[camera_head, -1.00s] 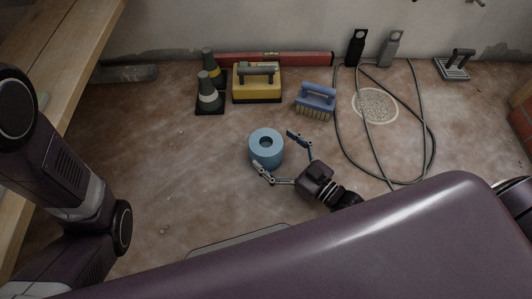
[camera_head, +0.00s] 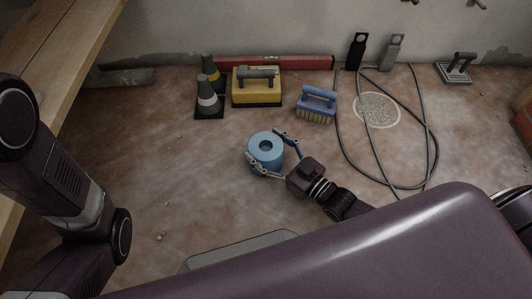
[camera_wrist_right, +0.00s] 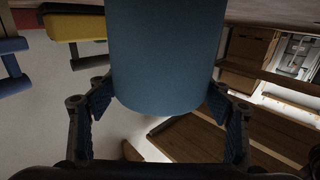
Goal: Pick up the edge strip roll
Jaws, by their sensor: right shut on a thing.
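In the right wrist view the roll (camera_wrist_right: 167,55) fills the upper middle, between the blue pads of the right gripper (camera_wrist_right: 165,108). My left arm shows at the left of the head view, but its gripper is out of view.
Behind the roll stand two dark cones (camera_head: 208,92), a yellow box with a handle (camera_head: 257,92) and a blue brush (camera_head: 316,104). A red level (camera_head: 305,62) lies along the wall. A cable (camera_head: 432,150) loops at right. Floor left of the roll is clear.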

